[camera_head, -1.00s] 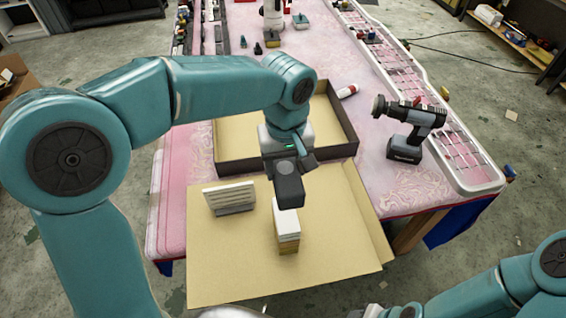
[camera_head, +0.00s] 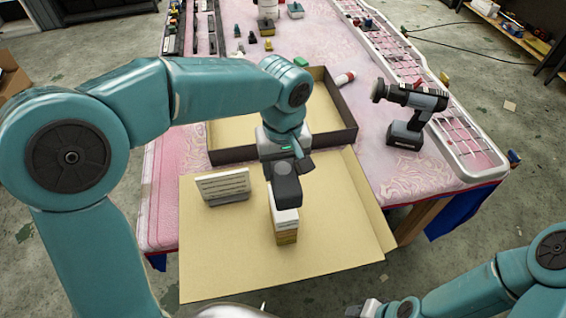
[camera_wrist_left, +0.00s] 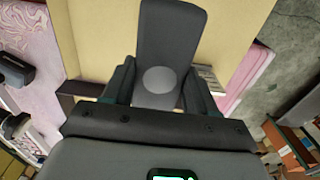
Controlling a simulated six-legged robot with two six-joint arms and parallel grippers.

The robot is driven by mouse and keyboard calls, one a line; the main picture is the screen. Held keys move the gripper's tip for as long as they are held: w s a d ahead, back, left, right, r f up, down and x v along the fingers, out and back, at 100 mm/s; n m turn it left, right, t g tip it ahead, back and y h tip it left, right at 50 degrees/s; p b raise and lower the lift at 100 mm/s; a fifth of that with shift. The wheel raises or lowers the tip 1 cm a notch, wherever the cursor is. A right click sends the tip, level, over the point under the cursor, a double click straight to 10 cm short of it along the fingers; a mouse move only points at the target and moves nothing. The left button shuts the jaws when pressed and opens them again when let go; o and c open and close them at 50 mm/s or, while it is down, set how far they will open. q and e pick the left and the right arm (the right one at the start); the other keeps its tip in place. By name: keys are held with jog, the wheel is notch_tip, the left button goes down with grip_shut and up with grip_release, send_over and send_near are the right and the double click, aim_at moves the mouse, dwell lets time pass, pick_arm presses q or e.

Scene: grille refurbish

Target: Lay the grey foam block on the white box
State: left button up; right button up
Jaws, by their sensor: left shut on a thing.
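The grey foam block (camera_head: 287,190) is a dark, long piece with a lighter round spot. My left gripper (camera_head: 286,168) is shut on it, and the block sticks out toward the camera. The white box (camera_head: 285,219) stands on the cardboard below, its white upper part over a yellow-brown lower part. The block overlaps the box's far portion in the head view; whether they touch I cannot tell. In the left wrist view the block (camera_wrist_left: 168,40) sits between both fingers (camera_wrist_left: 158,92) and hides what is beneath. My right gripper (camera_head: 368,308) shows only partly at the bottom edge.
A white slatted grille (camera_head: 223,187) stands left of the box on the cardboard sheet (camera_head: 230,265). A dark-walled open tray (camera_head: 228,155) lies behind. A drill (camera_head: 408,115) and a long white grille panel (camera_head: 468,155) are to the right.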

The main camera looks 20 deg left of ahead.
pick_arm(q)
jog(key=shift+s+f+b, duration=0.1)
jog(key=shift+f+b, duration=0.25)
jog(key=shift+f, duration=0.45)
notch_tip(320, 180, down, 4)
jog(key=b, duration=0.3)
jog(key=shift+r, duration=0.15)
jog(key=shift+f+b, duration=0.45)
jog(key=shift+f, duration=0.25)
jog(key=shift+f+b, duration=0.65)
dwell(1.5)
